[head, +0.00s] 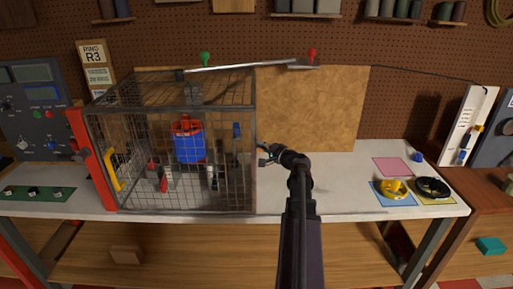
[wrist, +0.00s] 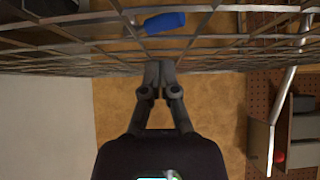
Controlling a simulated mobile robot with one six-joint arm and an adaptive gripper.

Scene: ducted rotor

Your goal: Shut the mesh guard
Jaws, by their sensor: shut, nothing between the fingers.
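The mesh guard (head: 222,108) is a grey wire cage on the left half of the bench, with a red upright (head: 90,160) at its left end and a yellow handle (head: 110,170) near it. Its mesh also fills the top of the wrist view (wrist: 60,42). Through the wires I see a blue and red part (head: 189,145) and a blue-handled item, which also shows in the wrist view (wrist: 165,22). My gripper (head: 263,154) is beside the cage's right end, its fingers together and empty (wrist: 160,66). I cannot tell whether the fingertips touch the mesh.
A long pale bar (head: 240,66) runs above the cage towards the right. A brown board (head: 315,110) stands behind my gripper. Yellow (head: 393,187) and black (head: 432,187) round parts lie on coloured mats at the right. The bench between the cage and these mats is clear.

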